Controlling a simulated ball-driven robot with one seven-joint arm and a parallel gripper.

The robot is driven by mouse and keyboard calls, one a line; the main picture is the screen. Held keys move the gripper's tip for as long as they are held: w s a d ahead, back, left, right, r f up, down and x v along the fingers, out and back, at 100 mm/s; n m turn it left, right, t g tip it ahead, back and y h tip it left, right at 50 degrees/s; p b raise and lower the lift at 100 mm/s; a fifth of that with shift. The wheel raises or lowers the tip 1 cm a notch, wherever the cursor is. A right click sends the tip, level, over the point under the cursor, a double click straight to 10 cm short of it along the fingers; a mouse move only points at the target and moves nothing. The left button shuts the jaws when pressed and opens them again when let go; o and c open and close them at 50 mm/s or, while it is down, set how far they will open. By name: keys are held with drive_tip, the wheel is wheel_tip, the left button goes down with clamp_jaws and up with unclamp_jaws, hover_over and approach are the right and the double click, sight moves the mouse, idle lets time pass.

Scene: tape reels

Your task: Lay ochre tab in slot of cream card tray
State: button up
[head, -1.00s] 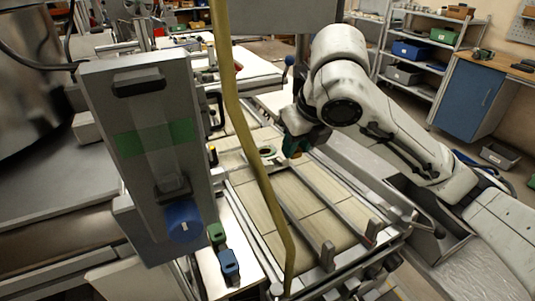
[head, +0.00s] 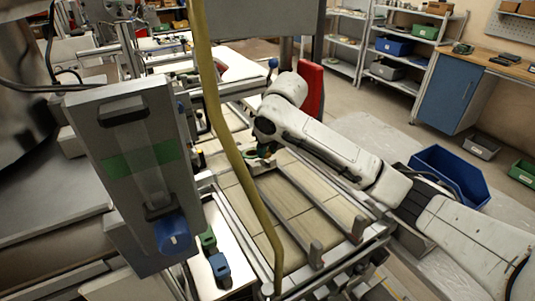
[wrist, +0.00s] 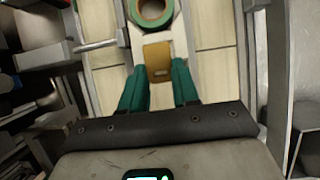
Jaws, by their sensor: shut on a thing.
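In the wrist view, my gripper (wrist: 158,72) has two teal fingers with the ochre tab (wrist: 157,54) between their tips. It is shut on the tab, a small flat piece with a dark mark near its lower end. Just beyond the tab, a green ring-shaped reel (wrist: 138,14) rests on a narrow cream piece (wrist: 179,39), which looks like the cream card tray. The tab overlaps the cream piece in this view; I cannot tell whether they touch. The slot is not clearly visible. In the head view, my gripper (head: 265,150) is low over the planked bed, its tips largely hidden.
Metal rails (head: 318,250) edge the planked bed (head: 290,205), whose near part is clear. A yellow-brown strip (head: 228,130) hangs across the head view. A grey panel with a blue knob (head: 172,235) stands left. A blue bin (head: 450,178) is at the right.

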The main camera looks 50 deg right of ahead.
sight(268, 156)
wheel_tip(268, 156, down, 2)
drive_tip(key=shift+f, duration=0.2)
drive_tip(key=shift+f, duration=0.1)
drive_tip(key=shift+f, duration=0.35)
drive_tip(key=shift+f, duration=0.1)
drive_tip(key=o, duration=1)
